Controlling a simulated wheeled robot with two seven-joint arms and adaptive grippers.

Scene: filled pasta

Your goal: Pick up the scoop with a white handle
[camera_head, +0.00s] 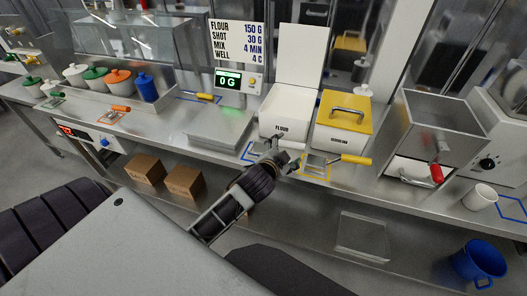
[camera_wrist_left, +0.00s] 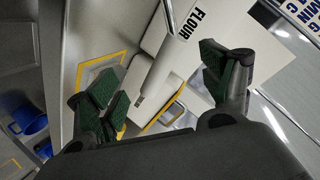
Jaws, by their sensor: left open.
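The scoop with a white handle lies on the counter in front of the flour bin (camera_head: 283,112). Its white handle (camera_head: 292,145) points right in the head view, and its metal pan is partly hidden by my gripper. My left gripper (camera_head: 286,162) is just in front of and above the handle. In the left wrist view the gripper (camera_wrist_left: 163,88) is open, with green pads wide apart. A pale handle-like piece (camera_wrist_left: 150,82) shows between the fingers, apart from both pads as far as I can tell. My right gripper is not in view.
A yellow-handled scoop (camera_head: 352,159) lies close to the right, in front of the yellow-lidded semolina bin (camera_head: 340,122). A scale tray (camera_head: 220,130) stands to the left.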

